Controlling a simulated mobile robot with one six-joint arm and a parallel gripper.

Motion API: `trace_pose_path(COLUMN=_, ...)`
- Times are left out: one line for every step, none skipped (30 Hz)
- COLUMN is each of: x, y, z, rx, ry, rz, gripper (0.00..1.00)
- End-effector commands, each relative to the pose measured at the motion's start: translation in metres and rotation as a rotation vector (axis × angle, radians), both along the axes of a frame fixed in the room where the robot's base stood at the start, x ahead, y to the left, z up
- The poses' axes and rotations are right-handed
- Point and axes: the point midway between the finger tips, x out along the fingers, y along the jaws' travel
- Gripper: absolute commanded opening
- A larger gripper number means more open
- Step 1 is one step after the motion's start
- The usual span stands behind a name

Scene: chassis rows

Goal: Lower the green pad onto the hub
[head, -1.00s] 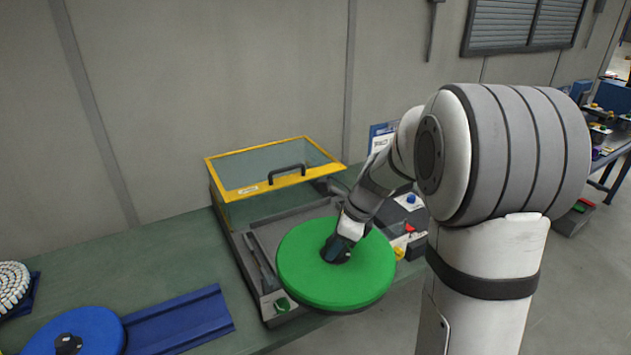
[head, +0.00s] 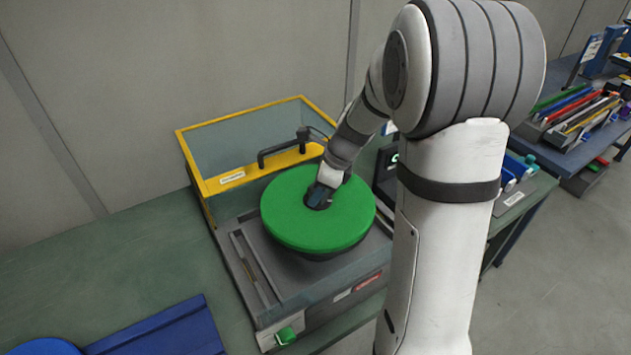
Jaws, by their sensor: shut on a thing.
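The green pad (head: 290,220) is a thick round disc, roughly level, over the grey machine (head: 262,292) on the bench. My gripper (head: 319,197) is shut on the dark knob at the pad's middle. A dark round part shows just under the pad's front edge. The pad hides the hub, and I cannot tell whether the pad touches it.
The machine's yellow-framed clear cover (head: 235,178) with a black handle (head: 284,149) stands open behind the pad. A blue tray (head: 160,330) and part of a blue pad (head: 42,347) lie at front left. A side table (head: 570,150) holds coloured bars.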

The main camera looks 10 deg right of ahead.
Motion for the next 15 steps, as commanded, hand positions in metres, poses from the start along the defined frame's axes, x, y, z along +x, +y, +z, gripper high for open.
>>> trace_pose_path(x=0.000, y=-0.001, z=-0.002, rx=0.000, ry=-0.002, rz=-0.004, gripper=0.00)
trace_pose_path(x=0.001, y=-0.002, z=-0.003, rx=0.000, ry=-0.002, rz=-0.005, gripper=0.00)
trace_pose_path(x=0.000, y=-0.003, z=-0.005, rx=0.000, ry=-0.003, rz=-0.007, gripper=0.00)
trace_pose_path(x=0.000, y=-0.003, z=-0.006, rx=0.000, ry=-0.003, rz=-0.007, gripper=0.00)
trace_pose_path(x=0.000, y=-0.003, z=-0.007, rx=0.000, ry=-0.003, rz=-0.007, gripper=0.00)
trace_pose_path(x=0.001, y=-0.003, z=-0.010, rx=0.000, ry=-0.002, rz=-0.008, gripper=0.00)
trace_pose_path(x=0.000, y=-0.003, z=-0.012, rx=0.000, ry=-0.002, rz=-0.008, gripper=0.00)
trace_pose_path(x=0.001, y=-0.003, z=-0.015, rx=0.000, ry=-0.002, rz=-0.008, gripper=0.00)
trace_pose_path(x=0.001, y=-0.003, z=-0.018, rx=0.000, ry=-0.002, rz=-0.008, gripper=0.00)
trace_pose_path(x=0.001, y=-0.003, z=-0.021, rx=0.000, ry=-0.002, rz=-0.008, gripper=0.00)
trace_pose_path(x=0.000, y=-0.003, z=-0.024, rx=0.000, ry=-0.002, rz=-0.008, gripper=0.00)
trace_pose_path(x=0.000, y=-0.003, z=-0.028, rx=0.000, ry=-0.002, rz=-0.008, gripper=0.00)
trace_pose_path(x=0.000, y=-0.003, z=-0.031, rx=0.000, ry=-0.002, rz=-0.008, gripper=0.00)
trace_pose_path(x=0.000, y=-0.003, z=-0.034, rx=0.000, ry=-0.002, rz=-0.008, gripper=0.00)
trace_pose_path(x=0.000, y=-0.003, z=-0.037, rx=0.000, ry=-0.002, rz=-0.008, gripper=0.00)
